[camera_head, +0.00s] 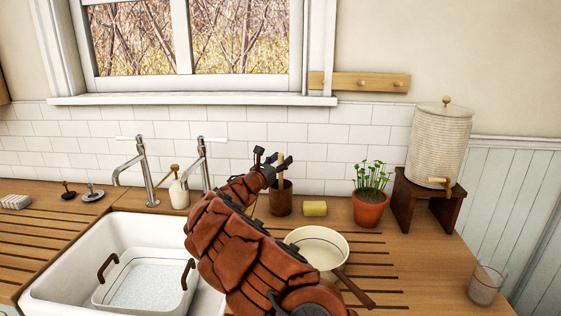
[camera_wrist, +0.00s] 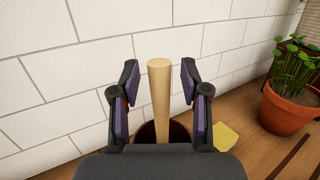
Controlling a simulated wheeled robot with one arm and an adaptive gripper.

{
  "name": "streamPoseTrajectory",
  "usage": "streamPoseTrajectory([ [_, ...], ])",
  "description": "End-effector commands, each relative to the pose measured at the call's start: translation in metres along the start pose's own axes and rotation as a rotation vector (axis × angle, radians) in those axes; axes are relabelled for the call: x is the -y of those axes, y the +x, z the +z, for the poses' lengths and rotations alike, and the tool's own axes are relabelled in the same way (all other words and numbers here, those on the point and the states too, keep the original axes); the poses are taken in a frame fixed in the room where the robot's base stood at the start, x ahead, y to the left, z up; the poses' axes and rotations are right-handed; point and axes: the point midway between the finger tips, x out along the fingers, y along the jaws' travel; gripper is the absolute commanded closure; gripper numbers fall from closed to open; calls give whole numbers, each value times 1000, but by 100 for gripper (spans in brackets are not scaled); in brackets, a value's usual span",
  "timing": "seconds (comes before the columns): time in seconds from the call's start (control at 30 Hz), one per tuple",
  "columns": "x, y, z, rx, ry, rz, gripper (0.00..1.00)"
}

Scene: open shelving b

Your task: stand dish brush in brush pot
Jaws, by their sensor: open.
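The dish brush (camera_wrist: 159,95) shows as a light wooden handle that stands upright in the brush pot. The brush pot (camera_head: 281,203) is a brown cylinder on the wooden counter near the tiled wall; its dark rim shows below the handle in the wrist view (camera_wrist: 180,131). My gripper (camera_wrist: 160,78) is open, with one finger on each side of the handle and a gap visible at both sides. In the head view my gripper (camera_head: 276,166) is above the pot, around the handle (camera_head: 282,160). The brush's lower end is hidden inside the pot.
A yellow sponge (camera_head: 315,208) and a potted plant (camera_head: 369,207) stand right of the pot. A pan (camera_head: 320,243), a glass (camera_head: 486,284) and a stoneware dispenser (camera_head: 438,140) are farther right. The sink (camera_head: 60,275) with a basin (camera_head: 145,284) and taps (camera_head: 150,172) is left. The tiled wall is close behind.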

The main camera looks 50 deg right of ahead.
Motion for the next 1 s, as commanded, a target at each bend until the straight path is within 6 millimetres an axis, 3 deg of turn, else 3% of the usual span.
streamPoseTrajectory([
  [0.17,-3,-15,0,0,-1,5,54],
  [0.7,-1,-92,1,1,0,3,54],
  [1.0,0,-116,0,1,0,0,54],
])
